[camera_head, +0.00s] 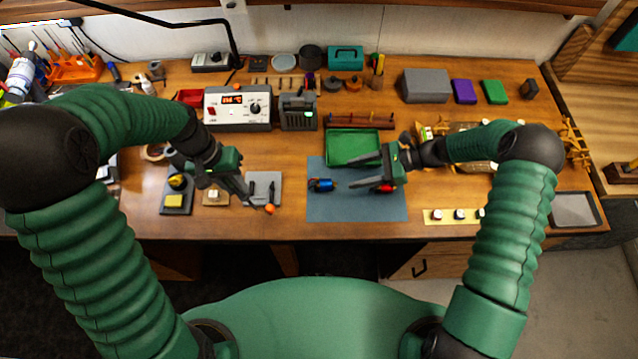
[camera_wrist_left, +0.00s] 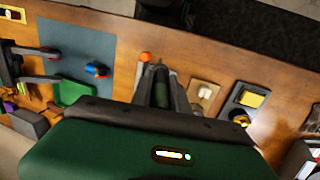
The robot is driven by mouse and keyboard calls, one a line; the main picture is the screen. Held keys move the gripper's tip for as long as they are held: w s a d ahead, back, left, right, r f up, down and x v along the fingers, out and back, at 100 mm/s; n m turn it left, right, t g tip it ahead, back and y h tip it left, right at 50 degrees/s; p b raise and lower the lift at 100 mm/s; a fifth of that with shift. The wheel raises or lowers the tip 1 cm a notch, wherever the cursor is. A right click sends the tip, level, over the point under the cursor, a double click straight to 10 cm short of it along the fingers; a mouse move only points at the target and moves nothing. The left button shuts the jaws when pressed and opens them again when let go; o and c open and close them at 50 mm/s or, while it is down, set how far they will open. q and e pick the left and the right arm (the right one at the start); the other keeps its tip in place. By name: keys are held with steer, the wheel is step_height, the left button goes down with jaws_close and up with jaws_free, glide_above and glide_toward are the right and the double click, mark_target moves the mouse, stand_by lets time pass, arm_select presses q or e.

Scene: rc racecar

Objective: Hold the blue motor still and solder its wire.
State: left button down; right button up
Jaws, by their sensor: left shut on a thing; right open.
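The blue motor (camera_head: 321,185) lies on the left part of the blue-grey mat (camera_head: 335,211), with a small orange-red bit at its end. It also shows in the left wrist view (camera_wrist_left: 97,69). My right gripper (camera_head: 358,172) is open over the mat, to the right of the motor and apart from it. A red object (camera_head: 387,188) is partly hidden by that gripper. My left gripper (camera_head: 247,190) is over a grey pad (camera_head: 262,178), shut on a dark slim tool (camera_wrist_left: 160,85); its exact kind is unclear. The motor's wire is too small to make out.
A soldering station (camera_head: 237,108) with a lit display stands behind, beside a dark grey unit (camera_head: 298,112). A green tray (camera_head: 352,147) sits behind the mat. An orange ball (camera_head: 269,210) is at the grey pad's front edge. A yellow sponge tray (camera_head: 176,197) stands left.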

mark_target(323, 182)
arm_select(q)
step_height(323, 182, down, 3)
steer(key=b, duration=0.2)
steer(key=shift+a+r+b, duration=0.1)
steer(key=shift+b, duration=0.2)
arm_select(e)
steer(key=x, duration=0.9)
steer(key=shift+f, duration=0.15)
steer(key=shift+a+f, duration=0.1)
steer(key=shift+a, duration=0.35)
jaws_close()
